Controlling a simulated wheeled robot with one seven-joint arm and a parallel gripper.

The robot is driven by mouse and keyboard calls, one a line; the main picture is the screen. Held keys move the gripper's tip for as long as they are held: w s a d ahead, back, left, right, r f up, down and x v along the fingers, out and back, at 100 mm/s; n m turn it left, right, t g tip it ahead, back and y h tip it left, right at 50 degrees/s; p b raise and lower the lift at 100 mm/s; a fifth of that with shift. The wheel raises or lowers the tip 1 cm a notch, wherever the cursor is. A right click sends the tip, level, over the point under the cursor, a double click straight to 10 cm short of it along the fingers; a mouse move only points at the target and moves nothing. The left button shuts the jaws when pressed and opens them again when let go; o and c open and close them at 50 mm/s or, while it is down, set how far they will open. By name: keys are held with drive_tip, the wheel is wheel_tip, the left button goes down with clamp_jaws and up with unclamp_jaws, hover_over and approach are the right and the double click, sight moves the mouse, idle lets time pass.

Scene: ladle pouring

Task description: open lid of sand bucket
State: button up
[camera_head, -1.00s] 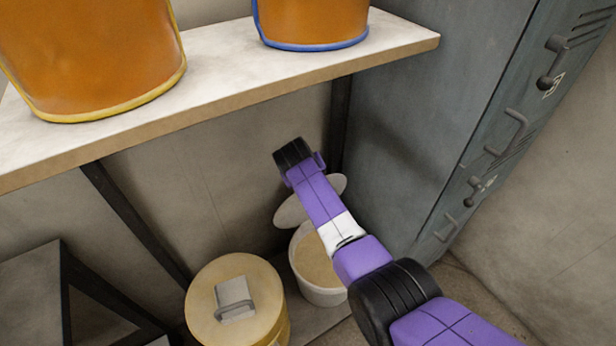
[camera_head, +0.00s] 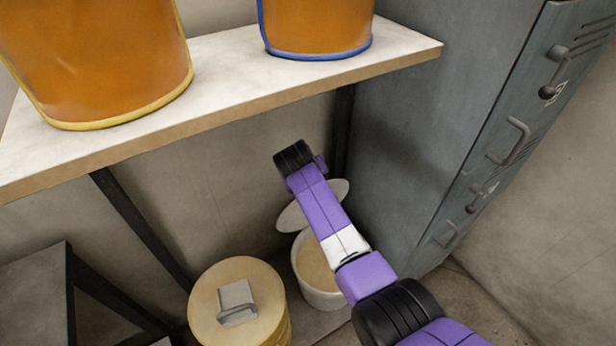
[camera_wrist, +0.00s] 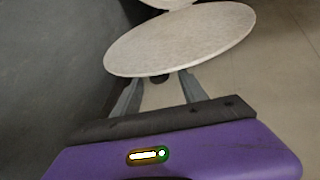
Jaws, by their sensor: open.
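The sand bucket (camera_head: 320,292) is white and stands low beneath the shelf, its mouth uncovered and pale sand showing inside. Its pale round lid (camera_head: 296,216) is tilted up at the back of the bucket, partly hidden by my arm. In the wrist view the lid (camera_wrist: 180,40) is a broad disc just beyond my fingertips. My gripper (camera_wrist: 158,77) is open, its two grey fingers apart below the lid's near edge. A small dark knob under the lid shows between them; contact cannot be told. In the head view my arm hides the fingers.
A yellowish drum (camera_head: 206,312) with a grey handle stands left of the bucket. A shelf (camera_head: 240,82) with two orange containers spans above. A grey-blue locker (camera_head: 400,130) stands close on the right. A dark bench (camera_head: 35,285) is at the far left.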

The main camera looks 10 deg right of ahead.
drive_tip(key=shift+p+v, duration=0.3)
drive_tip(key=shift+v, duration=1.95)
drive_tip(key=shift+w+a+r, duration=0.1)
drive_tip(key=w+a+r+t+y, duration=0.3)
drive_tip(key=a+r+t, duration=0.1)
drive_tip(key=r+t, duration=0.25)
drive_tip(key=s+d+r+m, duration=0.1)
drive_tip(key=s+d, duration=0.2)
drive_tip(key=s, duration=1.6)
drive_tip(key=s+d+r+t, duration=0.1)
drive_tip(key=s+d, duration=0.3)
drive_tip(key=s, duration=1.5)
drive_tip(key=s+d+r+m+t, duration=0.1)
drive_tip(key=s+d+r, duration=0.1)
drive_tip(key=s, duration=1.7)
drive_tip(key=shift+d+m, duration=0.3)
drive_tip(key=shift+d, duration=0.55)
